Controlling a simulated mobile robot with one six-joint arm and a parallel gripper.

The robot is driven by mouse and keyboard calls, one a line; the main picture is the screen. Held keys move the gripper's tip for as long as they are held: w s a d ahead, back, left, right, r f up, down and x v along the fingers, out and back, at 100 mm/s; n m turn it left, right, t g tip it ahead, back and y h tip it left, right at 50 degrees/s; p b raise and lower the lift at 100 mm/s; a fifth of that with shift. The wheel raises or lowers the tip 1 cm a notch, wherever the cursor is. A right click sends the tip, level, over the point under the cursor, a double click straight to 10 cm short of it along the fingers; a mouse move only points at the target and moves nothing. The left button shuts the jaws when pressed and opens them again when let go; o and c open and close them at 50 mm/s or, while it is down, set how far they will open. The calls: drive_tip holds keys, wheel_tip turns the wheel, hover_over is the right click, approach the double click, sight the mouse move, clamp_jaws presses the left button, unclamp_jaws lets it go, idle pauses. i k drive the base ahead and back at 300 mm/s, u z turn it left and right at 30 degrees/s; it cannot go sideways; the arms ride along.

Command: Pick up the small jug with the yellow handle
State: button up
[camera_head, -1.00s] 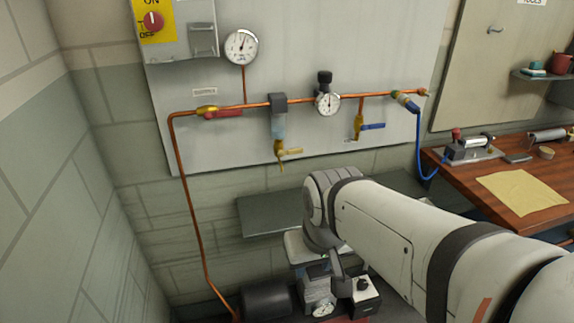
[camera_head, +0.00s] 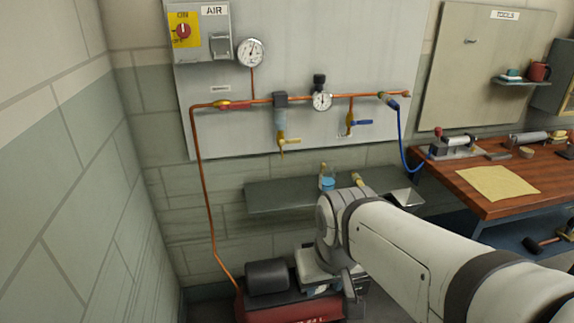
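On the dark grey wall shelf (camera_head: 275,197) stands a small clear container with blue in it (camera_head: 327,181). To its right is a small yellow piece (camera_head: 358,180), partly hidden by my arm. I cannot tell whether either belongs to the small jug; no clear jug with a yellow handle shows. My gripper (camera_head: 352,293) hangs below and in front of the shelf, apart from the container. Its fingers are small and dark, and I cannot make out whether they are open.
A red compressor (camera_head: 285,306) with a dark motor (camera_head: 267,277) stands below the shelf. Copper piping (camera_head: 205,200) runs along the wall panel, with a filter with a yellow tap (camera_head: 281,130). A wooden workbench (camera_head: 470,180) is at right. A red mug (camera_head: 539,71) sits on a small shelf.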

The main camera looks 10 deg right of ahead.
sight(326, 176)
drive_tip(key=z, duration=0.15)
drive_tip(key=i, duration=0.9)
drive_tip(key=u, duration=0.05)
